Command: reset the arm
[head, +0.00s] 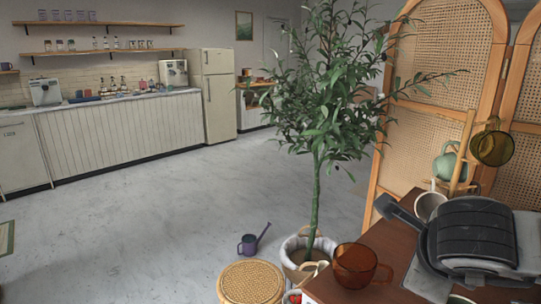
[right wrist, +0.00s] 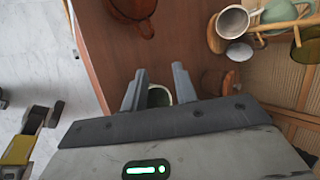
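My right gripper (right wrist: 158,86) is open, with its two grey fingers apart above the brown table. It also shows in the head view as the dark and light grey body (head: 475,240) at the lower right. Between the fingers in the right wrist view, a small green-rimmed cup (right wrist: 159,97) is partly visible. The gripper hides much of it, and I see no contact with the fingers.
An amber mug (head: 360,265) stands at the left of the brown table top (head: 395,243). A pale mug (head: 429,205) and a wooden mug stand (head: 461,155) with a green mug (head: 446,163) are behind. A potted tree (head: 316,185) and a rattan stool (head: 250,284) flank the table. Open floor lies left.

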